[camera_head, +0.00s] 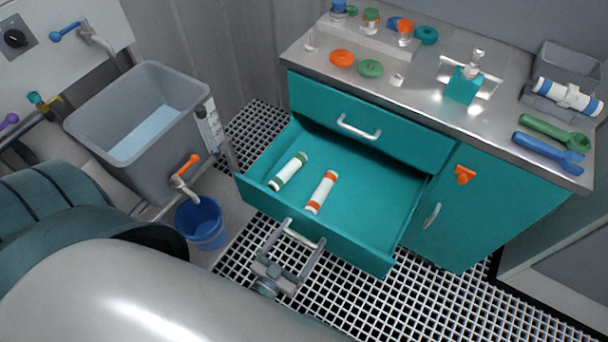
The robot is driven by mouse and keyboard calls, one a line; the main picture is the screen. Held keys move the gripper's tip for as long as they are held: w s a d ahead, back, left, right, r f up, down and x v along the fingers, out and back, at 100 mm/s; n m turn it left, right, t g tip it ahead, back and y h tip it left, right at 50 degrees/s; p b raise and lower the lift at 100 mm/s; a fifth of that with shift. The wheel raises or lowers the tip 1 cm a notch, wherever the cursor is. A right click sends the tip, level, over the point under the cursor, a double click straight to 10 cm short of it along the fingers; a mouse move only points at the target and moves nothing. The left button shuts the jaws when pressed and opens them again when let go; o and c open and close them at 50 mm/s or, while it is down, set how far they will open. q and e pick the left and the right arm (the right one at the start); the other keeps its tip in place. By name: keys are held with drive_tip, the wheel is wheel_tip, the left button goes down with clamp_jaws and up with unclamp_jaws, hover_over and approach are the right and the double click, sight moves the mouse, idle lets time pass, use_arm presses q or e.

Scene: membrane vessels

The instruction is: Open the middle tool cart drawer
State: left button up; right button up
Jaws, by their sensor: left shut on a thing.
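The teal tool cart has a closed upper drawer (375,128). The drawer below it (365,190) is pulled well out, and its inside shows. Two white tubes lie in it, one with green bands (288,171) and one with orange bands (322,191). My left gripper (303,237) is at the open drawer's front, shut on its pale handle (298,236). The fingers partly cover the handle. Anything below this drawer is hidden by its front. My right gripper is not in view.
The cart's steel top (440,101) carries rings, a teal bottle (463,86) and two wrenches. A cart door (480,215) is shut at the right. A grey tank (140,125) and a blue bucket (201,224) stand to the left. Grating (400,300) lies bare in front.

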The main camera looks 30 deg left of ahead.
use_arm(q)
drive_tip(key=o, duration=1.4)
drive_tip(key=shift+o, duration=0.2)
drive_tip(key=shift+s, duration=0.1)
drive_tip(key=s+b, duration=0.2)
drive_tip(key=s, duration=1.5)
drive_tip(key=shift+s+a+b, duration=0.15)
drive_tip(key=shift+a+b, duration=0.15)
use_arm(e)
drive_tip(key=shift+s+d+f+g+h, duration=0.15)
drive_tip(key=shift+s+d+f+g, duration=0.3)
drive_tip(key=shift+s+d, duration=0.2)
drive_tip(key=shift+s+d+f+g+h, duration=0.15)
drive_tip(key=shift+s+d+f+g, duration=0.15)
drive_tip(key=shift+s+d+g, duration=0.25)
use_arm(q)
drive_tip(key=shift+f, duration=0.1)
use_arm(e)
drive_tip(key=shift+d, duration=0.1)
